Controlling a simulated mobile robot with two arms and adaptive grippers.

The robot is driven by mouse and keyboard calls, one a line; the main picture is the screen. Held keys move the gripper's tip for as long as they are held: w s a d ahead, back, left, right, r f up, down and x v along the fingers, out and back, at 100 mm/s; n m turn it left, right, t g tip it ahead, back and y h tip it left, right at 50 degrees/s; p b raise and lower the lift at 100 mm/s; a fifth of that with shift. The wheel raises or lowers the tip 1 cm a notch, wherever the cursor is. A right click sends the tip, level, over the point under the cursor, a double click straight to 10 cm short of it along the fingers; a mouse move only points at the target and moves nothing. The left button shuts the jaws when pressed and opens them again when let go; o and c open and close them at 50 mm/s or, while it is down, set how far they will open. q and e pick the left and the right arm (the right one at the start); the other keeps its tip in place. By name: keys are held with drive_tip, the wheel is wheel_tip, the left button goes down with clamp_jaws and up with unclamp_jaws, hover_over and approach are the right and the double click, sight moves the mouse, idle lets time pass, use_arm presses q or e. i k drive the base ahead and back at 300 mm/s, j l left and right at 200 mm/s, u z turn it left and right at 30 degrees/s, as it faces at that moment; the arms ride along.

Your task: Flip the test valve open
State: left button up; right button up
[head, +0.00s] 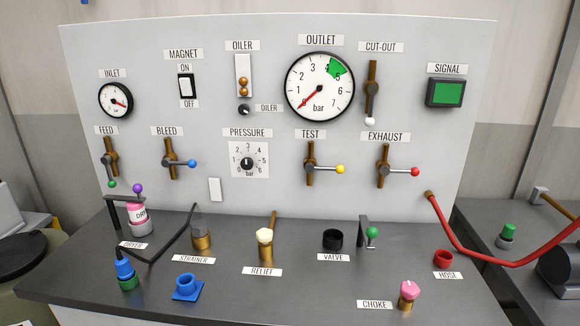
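The test valve (311,167) is on the grey upright panel, right of centre, under the TEST label (310,134). It has a brown vertical pipe and a grey hub. Its lever points right, roughly level and across the pipe, and ends in a yellow knob (340,169). Nothing covers it. Neither of my grippers is in the head view.
The exhaust valve with a red knob (415,172) is to its right; the pressure dial (247,162) is to its left. The outlet gauge (320,87) above reads near 0. Below, the dark bench holds a relief part (265,242), a black cup (332,240) and a green-knobbed part (372,233).

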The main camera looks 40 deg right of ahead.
sight(310, 168)
drive_tip(key=z, duration=1.6)
drive_tip(key=i+j+u, duration=0.15)
drive_tip(key=j, duration=0.2)
drive_tip(key=j+u, duration=0.1)
drive_tip(key=j, duration=0.2)
drive_tip(key=i+j+u, duration=0.15)
drive_tip(key=i+j, duration=0.05)
drive_tip(key=j, duration=0.1)
